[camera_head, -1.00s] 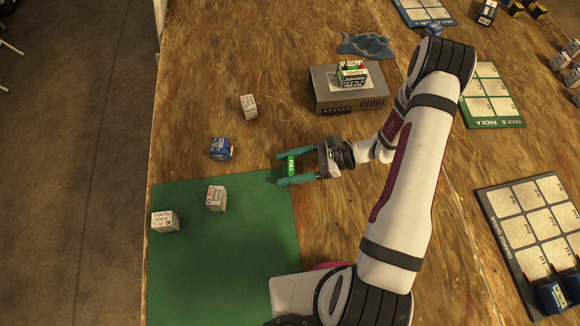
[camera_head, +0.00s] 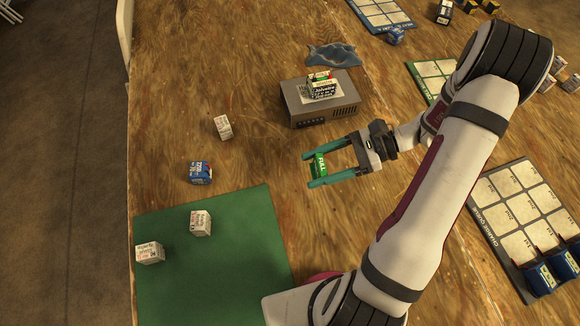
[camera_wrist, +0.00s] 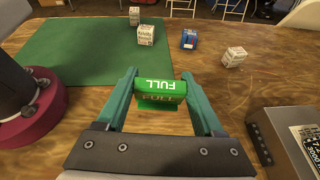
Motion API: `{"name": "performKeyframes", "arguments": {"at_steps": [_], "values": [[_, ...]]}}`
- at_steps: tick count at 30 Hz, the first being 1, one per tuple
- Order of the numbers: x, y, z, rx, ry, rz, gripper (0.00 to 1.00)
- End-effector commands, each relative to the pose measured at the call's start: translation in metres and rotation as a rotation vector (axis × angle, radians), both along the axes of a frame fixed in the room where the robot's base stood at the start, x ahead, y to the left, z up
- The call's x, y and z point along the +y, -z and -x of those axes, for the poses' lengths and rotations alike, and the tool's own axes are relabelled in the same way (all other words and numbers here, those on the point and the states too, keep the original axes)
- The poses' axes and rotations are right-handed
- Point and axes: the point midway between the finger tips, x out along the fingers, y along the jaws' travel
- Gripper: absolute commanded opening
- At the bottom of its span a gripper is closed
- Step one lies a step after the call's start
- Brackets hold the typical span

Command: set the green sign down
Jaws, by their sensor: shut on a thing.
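The green sign (camera_head: 320,165), marked "FULL" in white, is between the teal fingers of my gripper (camera_head: 317,171). In the wrist view my gripper (camera_wrist: 158,95) is shut on the sign (camera_wrist: 158,88), with a finger at each end of it. The sign is over bare wood, right of the green mat (camera_head: 215,255) and in front of the grey box. I cannot tell whether its underside touches the table.
Two white-labelled blocks (camera_head: 201,223) (camera_head: 149,253) sit on the mat. A blue block (camera_head: 200,173) and a white block (camera_head: 223,127) stand on the wood behind it. The numbered tray (camera_head: 520,225) lies right.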

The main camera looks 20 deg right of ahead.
Motion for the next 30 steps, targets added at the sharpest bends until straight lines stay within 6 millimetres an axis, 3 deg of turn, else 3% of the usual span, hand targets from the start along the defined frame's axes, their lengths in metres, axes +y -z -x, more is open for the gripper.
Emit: {"name": "performKeyframes", "arguments": {"at_steps": [6, 10, 17, 24, 27, 30], "values": [[-0.009, -0.004, 0.000, 0.000, 0.003, 0.002, 0.16], [-0.005, 0.005, -0.028, 0.001, 0.030, 0.011, 0.16], [0.019, 0.024, -0.136, 0.002, 0.184, 0.050, 0.16], [0.088, 0.015, -0.270, 0.019, 0.457, 0.098, 0.16], [0.118, 0.005, -0.306, 0.029, 0.557, 0.112, 0.16], [0.139, -0.002, -0.327, 0.039, 0.626, 0.121, 0.16]]}}
